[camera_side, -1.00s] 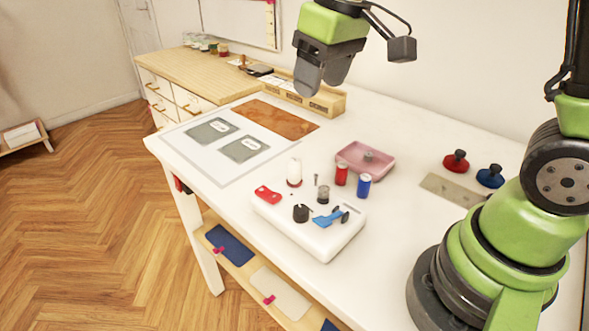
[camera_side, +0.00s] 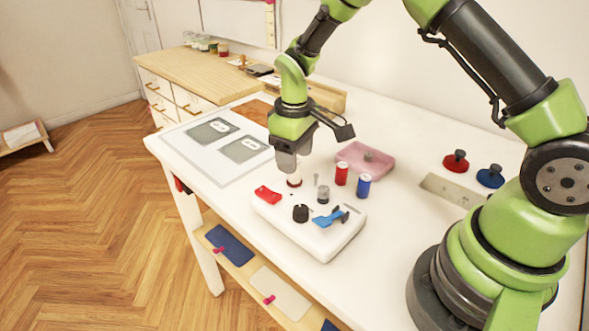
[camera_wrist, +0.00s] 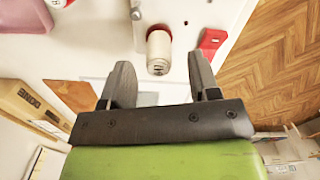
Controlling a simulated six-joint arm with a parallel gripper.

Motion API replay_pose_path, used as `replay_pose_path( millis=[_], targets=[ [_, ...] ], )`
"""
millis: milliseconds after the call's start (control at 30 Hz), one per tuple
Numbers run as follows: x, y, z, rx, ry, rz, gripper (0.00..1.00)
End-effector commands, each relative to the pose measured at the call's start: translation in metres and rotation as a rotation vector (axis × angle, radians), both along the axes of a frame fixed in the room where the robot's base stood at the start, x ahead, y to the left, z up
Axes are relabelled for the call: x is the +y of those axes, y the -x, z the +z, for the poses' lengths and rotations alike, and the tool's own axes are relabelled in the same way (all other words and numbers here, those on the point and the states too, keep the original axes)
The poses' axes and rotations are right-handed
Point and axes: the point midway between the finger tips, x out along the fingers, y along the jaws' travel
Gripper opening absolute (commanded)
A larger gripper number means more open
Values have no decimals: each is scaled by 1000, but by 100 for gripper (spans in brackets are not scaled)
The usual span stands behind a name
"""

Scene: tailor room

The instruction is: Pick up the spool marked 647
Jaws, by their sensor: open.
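A white spool (camera_side: 294,181) with a dark reddish base stands upright at the back left corner of a white tray-like block. My gripper (camera_side: 288,164) points down right above it and hides its top in the side view. In the wrist view the white spool (camera_wrist: 159,48) shows between and just beyond the two spread fingers of my gripper (camera_wrist: 160,63), with nothing held. A red spool (camera_side: 341,174) and a blue spool (camera_side: 363,186) stand to the right; part of the red one (camera_wrist: 60,3) shows in the wrist view. I cannot read a 647 on any spool.
The white block (camera_side: 325,243) also carries a red item (camera_side: 267,195), a black knob (camera_side: 300,213), a small grey-topped jar (camera_side: 323,195) and a blue tool (camera_side: 328,219). A pink dish (camera_side: 352,161) lies behind the spools. Table around the block is clear in front.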

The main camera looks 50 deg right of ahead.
Motion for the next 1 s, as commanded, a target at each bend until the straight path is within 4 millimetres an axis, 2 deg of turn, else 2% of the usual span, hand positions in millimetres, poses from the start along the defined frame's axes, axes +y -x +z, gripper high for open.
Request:
replay_pose_path(
  millis=[100, 200, 467, 500, 700, 733, 1000],
  targets=[
    [-1, -1, -21, 5, -1, -3, 56],
    [-2, -1, -32, 3, 2, -2, 56],
    [-2, -2, -36, -1, 2, -3, 56],
    [-2, -2, -36, -1, 2, -3, 54],
    [-2, -2, -35, -1, 2, -3, 8],
    [-2, -2, -35, -1, 2, -3, 3],
    [-2, -2, -34, -2, 2, -3, 3]
  ],
)
